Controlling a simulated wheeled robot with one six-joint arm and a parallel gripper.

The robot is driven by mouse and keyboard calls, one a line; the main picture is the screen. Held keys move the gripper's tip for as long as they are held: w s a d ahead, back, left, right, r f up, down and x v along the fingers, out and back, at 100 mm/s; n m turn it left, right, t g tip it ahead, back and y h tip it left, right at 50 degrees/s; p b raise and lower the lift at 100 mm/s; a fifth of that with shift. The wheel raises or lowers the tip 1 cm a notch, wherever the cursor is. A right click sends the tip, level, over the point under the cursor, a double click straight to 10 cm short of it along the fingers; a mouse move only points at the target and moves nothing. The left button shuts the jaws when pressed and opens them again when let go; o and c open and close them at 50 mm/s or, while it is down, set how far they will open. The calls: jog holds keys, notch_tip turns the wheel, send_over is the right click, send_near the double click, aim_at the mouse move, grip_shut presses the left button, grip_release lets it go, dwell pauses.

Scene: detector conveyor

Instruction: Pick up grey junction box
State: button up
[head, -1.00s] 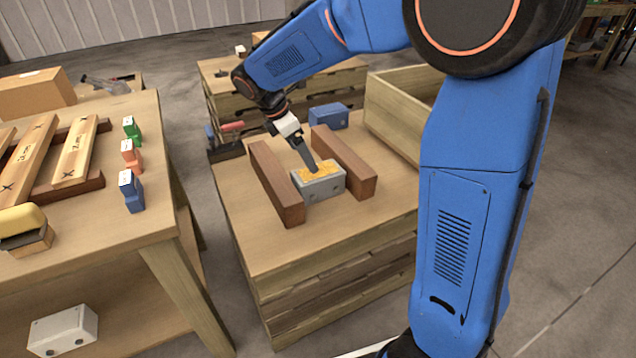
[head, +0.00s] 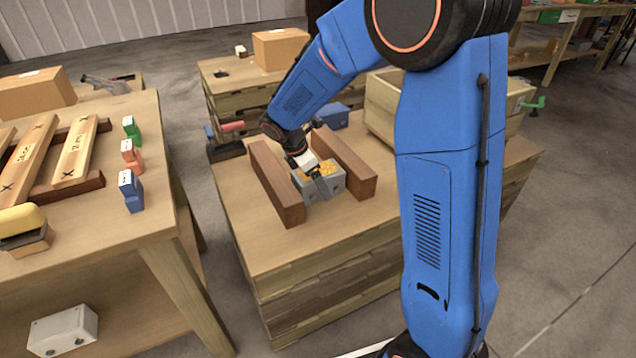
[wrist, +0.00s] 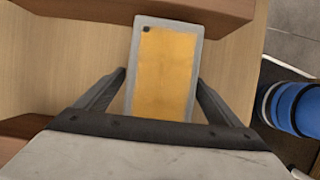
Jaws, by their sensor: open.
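The grey junction box (head: 335,186) stands between two brown wooden blocks on the pallet-like table. Its top is a yellow-orange panel inside a grey rim. In the wrist view the box (wrist: 165,72) lies lengthwise between the fingers. My gripper (head: 316,182) is open and low over the box, its fingers on either side of it. The near end of the box is hidden behind the gripper body.
Brown blocks flank the box at left (head: 276,185) and right (head: 345,163). A blue box (head: 332,115) stands behind, and a wooden crate (head: 380,105) at the back right. A red-handled tool (head: 228,135) lies at the far left corner. The tabletop's front is clear.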

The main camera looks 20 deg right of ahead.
jog(key=shift+x, duration=0.85)
jog(key=shift+r, duration=0.1)
jog(key=c, duration=2.1)
jog(key=shift+c, duration=0.2)
